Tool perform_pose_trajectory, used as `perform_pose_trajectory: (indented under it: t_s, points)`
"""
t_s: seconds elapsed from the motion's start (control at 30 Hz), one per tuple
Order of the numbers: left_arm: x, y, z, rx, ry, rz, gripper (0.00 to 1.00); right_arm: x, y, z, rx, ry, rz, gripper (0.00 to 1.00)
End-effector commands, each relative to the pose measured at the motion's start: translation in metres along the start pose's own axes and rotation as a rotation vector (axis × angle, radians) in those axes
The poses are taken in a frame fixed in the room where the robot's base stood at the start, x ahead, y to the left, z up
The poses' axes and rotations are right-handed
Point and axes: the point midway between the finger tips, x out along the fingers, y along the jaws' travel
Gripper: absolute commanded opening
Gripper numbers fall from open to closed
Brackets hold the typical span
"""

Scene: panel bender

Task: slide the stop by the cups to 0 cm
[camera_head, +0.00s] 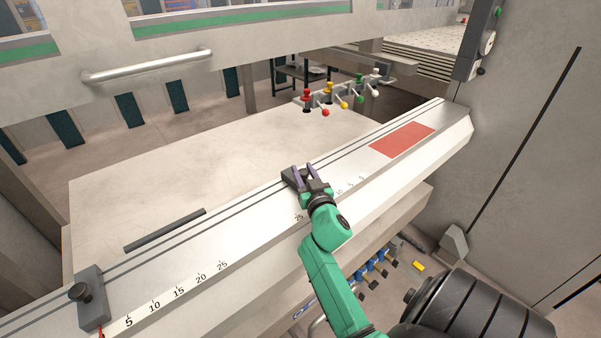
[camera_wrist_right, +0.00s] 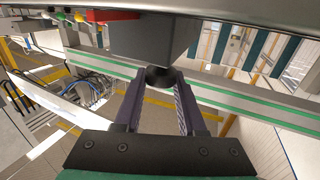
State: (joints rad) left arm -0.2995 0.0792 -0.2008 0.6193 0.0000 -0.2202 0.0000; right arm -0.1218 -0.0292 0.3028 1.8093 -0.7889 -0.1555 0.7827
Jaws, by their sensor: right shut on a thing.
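A dark stop block (camera_head: 290,181) sits on the slotted pale beam, near the middle of the head view. My right gripper (camera_head: 304,169) is at this block with its purple fingers. In the right wrist view the fingers close around a dark round knob (camera_wrist_right: 160,77) on the grey block (camera_wrist_right: 150,42). A scale runs along the beam beside it, with 25 by the gripper and smaller numbers toward the right. The stop's exact reading is hidden by the gripper and arm. A second grey stop (camera_head: 91,300) with a dark knob stands at the beam's left end. No cups can be made out clearly.
A red patch (camera_head: 403,139) lies on the beam toward its right end. Colored-knob levers (camera_head: 340,97) stand behind the table. A dark bar (camera_head: 165,230) lies on the pale table. A metal handle (camera_head: 148,66) is on the upper frame. The beam between gripper and red patch looks clear.

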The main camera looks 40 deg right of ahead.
Motion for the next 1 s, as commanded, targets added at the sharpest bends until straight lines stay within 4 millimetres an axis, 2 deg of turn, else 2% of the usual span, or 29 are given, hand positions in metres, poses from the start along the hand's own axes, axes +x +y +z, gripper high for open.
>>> perform_pose_trajectory:
  t_s: [0.23, 0.4, 0.6, 0.8, 1.0]
  points:
    - [-0.015, 0.000, -0.001, -0.001, 0.000, 0.000, 0.38, 0.025, 0.061, -0.002, -0.007, -0.003, 0.004, 0.00]
    - [-0.015, 0.000, -0.001, -0.001, 0.000, 0.000, 0.38, 0.043, 0.105, 0.000, -0.007, -0.003, 0.004, 0.00]
    - [-0.011, -0.001, -0.001, -0.001, 0.000, 0.000, 0.38, 0.059, 0.143, 0.001, -0.005, -0.002, 0.003, 0.00]
    - [-0.009, -0.001, -0.001, -0.001, 0.000, -0.001, 0.38, 0.067, 0.163, 0.002, -0.003, -0.003, 0.004, 0.00]
    - [-0.009, -0.001, -0.001, -0.001, 0.000, -0.001, 0.38, 0.068, 0.167, 0.001, -0.001, -0.003, 0.006, 0.00]
